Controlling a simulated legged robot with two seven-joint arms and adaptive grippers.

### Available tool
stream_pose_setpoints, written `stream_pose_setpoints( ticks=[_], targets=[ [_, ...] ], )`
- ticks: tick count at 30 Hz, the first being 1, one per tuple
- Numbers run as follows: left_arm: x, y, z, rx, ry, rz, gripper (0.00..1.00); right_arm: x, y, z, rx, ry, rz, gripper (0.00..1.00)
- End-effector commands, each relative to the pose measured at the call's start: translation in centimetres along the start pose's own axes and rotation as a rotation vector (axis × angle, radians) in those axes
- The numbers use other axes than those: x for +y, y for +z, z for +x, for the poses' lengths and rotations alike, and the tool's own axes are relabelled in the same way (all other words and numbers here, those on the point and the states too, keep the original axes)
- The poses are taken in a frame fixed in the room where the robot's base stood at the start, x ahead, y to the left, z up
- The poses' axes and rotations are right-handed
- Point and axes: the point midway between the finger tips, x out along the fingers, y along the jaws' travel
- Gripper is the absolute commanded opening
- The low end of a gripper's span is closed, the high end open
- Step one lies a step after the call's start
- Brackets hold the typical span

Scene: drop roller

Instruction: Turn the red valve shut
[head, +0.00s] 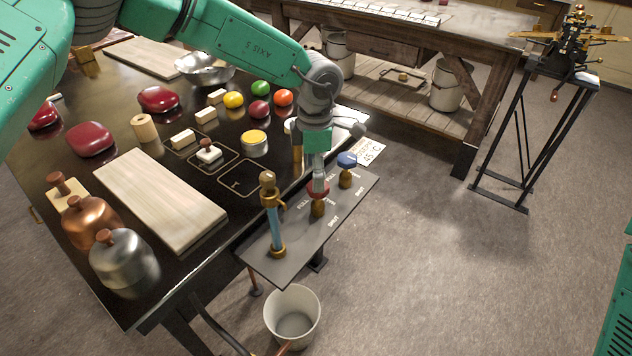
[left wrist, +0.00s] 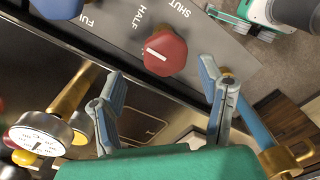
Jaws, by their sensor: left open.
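The red valve (head: 318,188) is a knob on a brass stem on the grey panel (head: 290,250) at the table's front edge. In the left wrist view its red face (left wrist: 168,54) bears a short white mark, with FULL, HALF and SHUT lettered beside it. My left gripper (head: 318,186) is above the knob in the head view and partly covers it. In the left wrist view its fingers (left wrist: 161,78) are open, spread wider than the knob, with nothing between them. Contact with the knob cannot be told. My right gripper is not in view.
A blue valve (head: 347,160) stands beside the red one. A brass-ended glass tube (head: 273,225) is on the other side. A white bucket (head: 292,316) stands below the panel. A dial gauge (left wrist: 40,136) is near the left finger. A wooden board (head: 160,198) lies on the table.

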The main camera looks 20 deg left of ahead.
Motion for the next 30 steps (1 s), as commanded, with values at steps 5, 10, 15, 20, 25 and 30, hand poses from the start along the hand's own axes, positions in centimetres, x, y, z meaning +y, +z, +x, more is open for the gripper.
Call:
stream_pose_setpoints(
  ticks=[5,10,15,20,25,30],
  targets=[
    [-0.2,0.1,2.5,0.002,0.002,0.002,0.63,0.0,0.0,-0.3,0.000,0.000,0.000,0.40],
    [-0.1,0.1,3.8,0.001,0.002,0.002,0.63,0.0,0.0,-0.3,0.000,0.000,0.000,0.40],
    [-0.1,0.0,4.0,-0.001,0.001,0.001,0.63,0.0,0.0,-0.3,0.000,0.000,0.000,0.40],
    [0.0,-0.1,4.0,-0.002,0.001,0.001,0.52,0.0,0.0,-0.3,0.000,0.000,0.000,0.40],
    [0.0,0.0,4.0,-0.001,0.002,0.001,0.13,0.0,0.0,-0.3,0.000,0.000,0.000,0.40],
    [0.1,-0.1,3.9,0.001,0.003,0.005,0.13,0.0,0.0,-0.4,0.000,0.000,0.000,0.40]
  ],
)
